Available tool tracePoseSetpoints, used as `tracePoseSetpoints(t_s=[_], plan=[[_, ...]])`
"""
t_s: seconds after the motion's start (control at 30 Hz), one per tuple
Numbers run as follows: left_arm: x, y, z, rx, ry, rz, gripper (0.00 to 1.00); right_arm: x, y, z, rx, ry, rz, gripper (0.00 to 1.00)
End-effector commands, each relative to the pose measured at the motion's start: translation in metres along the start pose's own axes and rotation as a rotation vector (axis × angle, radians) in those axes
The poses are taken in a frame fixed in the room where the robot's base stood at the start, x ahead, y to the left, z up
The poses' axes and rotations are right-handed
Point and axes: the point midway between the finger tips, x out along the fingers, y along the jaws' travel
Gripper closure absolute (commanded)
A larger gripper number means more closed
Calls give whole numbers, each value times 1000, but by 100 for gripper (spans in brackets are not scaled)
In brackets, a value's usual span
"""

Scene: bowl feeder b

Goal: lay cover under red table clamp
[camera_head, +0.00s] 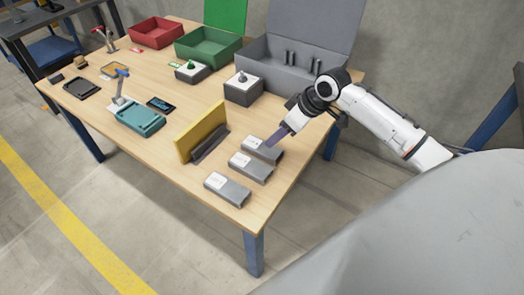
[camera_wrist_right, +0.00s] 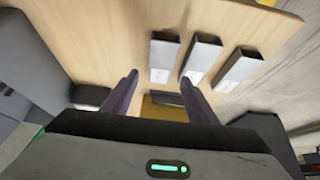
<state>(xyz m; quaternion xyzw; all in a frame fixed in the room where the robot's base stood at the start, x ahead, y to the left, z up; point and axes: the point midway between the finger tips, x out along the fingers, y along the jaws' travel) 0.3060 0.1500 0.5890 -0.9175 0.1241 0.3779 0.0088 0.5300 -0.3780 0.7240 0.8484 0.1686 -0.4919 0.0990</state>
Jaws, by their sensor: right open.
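A small clamp with a red handle (camera_head: 99,31) stands at the far left of the table in the head view. No part is clearly identifiable as the cover; candidates include a dark flat tray (camera_head: 82,88) and a teal housing (camera_head: 139,117) beside a blue-handled clamp (camera_head: 121,84). My right gripper (camera_head: 270,143) is open and empty, just above or beside the farthest of three grey blocks (camera_head: 264,151). In the right wrist view, its fingers (camera_wrist_right: 160,76) point toward the labelled end of a grey block (camera_wrist_right: 164,52). Contact cannot be told. My left gripper is out of view.
A yellow upright panel (camera_head: 203,130) stands beside the grey blocks. A red bin (camera_head: 157,34), green bin (camera_head: 208,47) and large open grey case (camera_head: 290,65) line the back. A grey box with a knob (camera_head: 242,93) stands before the case.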

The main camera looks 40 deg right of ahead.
Motion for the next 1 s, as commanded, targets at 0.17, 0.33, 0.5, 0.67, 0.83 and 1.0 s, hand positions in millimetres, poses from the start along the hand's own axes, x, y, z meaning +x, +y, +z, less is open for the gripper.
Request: tracePoseSetpoints(t_s=[0.17,0.33,0.5,0.67,0.83,1.0], plan=[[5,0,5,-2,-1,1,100,29,0,-1,4,3,-4,47],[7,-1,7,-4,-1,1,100,45,0,-1,3,3,-2,47],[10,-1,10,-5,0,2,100,63,-2,0,3,1,-4,47],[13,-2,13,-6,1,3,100,88,-4,1,4,2,-3,47],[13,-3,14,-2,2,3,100,99,-3,0,2,2,-1,47],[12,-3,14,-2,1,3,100,98,-3,0,1,2,0,47]])
